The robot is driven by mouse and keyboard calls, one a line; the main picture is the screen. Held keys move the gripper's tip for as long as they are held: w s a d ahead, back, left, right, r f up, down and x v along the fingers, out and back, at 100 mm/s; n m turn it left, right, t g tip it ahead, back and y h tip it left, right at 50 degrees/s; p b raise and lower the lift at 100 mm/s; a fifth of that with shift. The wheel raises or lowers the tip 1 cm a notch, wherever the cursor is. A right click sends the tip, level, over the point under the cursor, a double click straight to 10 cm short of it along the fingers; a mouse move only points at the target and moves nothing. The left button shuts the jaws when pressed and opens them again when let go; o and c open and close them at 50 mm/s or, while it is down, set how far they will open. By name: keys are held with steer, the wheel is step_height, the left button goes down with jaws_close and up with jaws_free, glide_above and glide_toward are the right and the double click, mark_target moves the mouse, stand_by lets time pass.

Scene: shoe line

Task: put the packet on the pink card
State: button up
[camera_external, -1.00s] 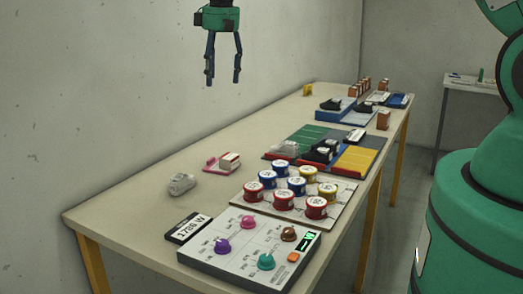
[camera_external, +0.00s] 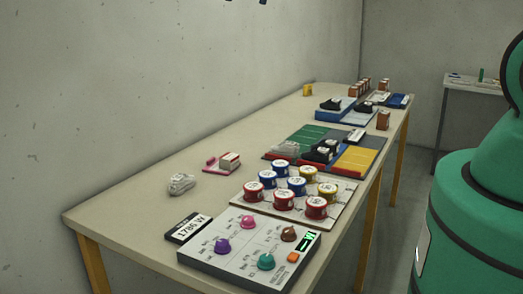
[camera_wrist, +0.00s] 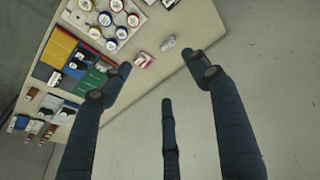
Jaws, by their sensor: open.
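A crumpled grey-white packet (camera_external: 181,184) lies on the bare tabletop near its wall-side edge; the wrist view shows it too (camera_wrist: 168,42). The pink card (camera_external: 210,163) lies a little behind it and to its right, apart from it. A small red-and-white box (camera_external: 230,161) stands at the card's right end and hides part of it; I cannot tell whether it rests on the card. In the wrist view the card (camera_wrist: 137,61) is left of the packet. My gripper (camera_wrist: 158,72) is open and empty, high above the table. Only its fingertips (camera_external: 247,2) show at the external view's top edge.
Several red, blue and yellow tins (camera_external: 316,207) stand on a white board right of the card. A control panel with coloured knobs (camera_external: 250,250) is at the near end. Coloured mats (camera_external: 357,158) with shoes lie beyond. Bare tabletop surrounds the packet.

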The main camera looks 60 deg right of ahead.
steer(key=s+a+r+t, duration=0.1)
steer(key=s+a, duration=0.4)
steer(key=s, duration=0.8)
steer(key=s+a+r+t, duration=0.1)
steer(key=s+a+r, duration=0.2)
steer(key=s, duration=1)
steer(key=shift+a+y, duration=0.3)
steer(key=shift+a, duration=0.7)
steer(key=shift+s+f, duration=0.1)
steer(key=shift+f, duration=0.05)
step_height(320, 180, down, 11)
steer(key=b, duration=1.1)
